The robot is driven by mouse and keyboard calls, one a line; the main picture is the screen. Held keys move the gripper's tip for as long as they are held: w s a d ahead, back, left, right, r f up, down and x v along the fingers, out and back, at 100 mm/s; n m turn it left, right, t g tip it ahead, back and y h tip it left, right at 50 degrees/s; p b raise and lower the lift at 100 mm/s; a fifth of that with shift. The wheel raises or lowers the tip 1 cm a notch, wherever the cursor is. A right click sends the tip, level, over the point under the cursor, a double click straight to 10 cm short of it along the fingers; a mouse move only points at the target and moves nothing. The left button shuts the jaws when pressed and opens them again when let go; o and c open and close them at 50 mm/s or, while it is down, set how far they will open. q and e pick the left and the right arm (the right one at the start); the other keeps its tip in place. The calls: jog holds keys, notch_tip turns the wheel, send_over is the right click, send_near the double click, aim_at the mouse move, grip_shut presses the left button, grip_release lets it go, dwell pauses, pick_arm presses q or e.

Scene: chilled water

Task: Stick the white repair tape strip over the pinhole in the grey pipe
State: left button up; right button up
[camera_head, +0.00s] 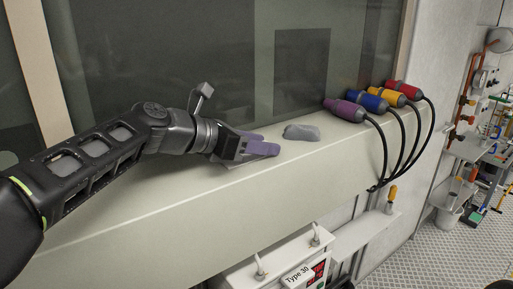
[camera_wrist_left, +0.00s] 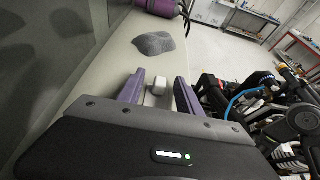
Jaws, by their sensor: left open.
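My left gripper (camera_head: 268,143) reaches in from the left, low over the pale ledge, with its purple fingers apart. I cannot make out a white tape strip, a grey pipe or a pinhole in either view. My right gripper is not in view.
A grey crumpled lump (camera_head: 301,132) lies on the ledge (camera_head: 190,215) just beyond the left fingers; it also shows in the wrist view (camera_wrist_left: 154,43). Purple (camera_head: 345,110), blue (camera_head: 370,101), yellow (camera_head: 387,97) and red (camera_head: 404,90) cabled connectors stand at the ledge's right end. A dark window backs the ledge.

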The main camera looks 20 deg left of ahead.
pick_arm(q)
jog(key=shift+c, duration=0.5)
grip_shut()
dwell(0.3)
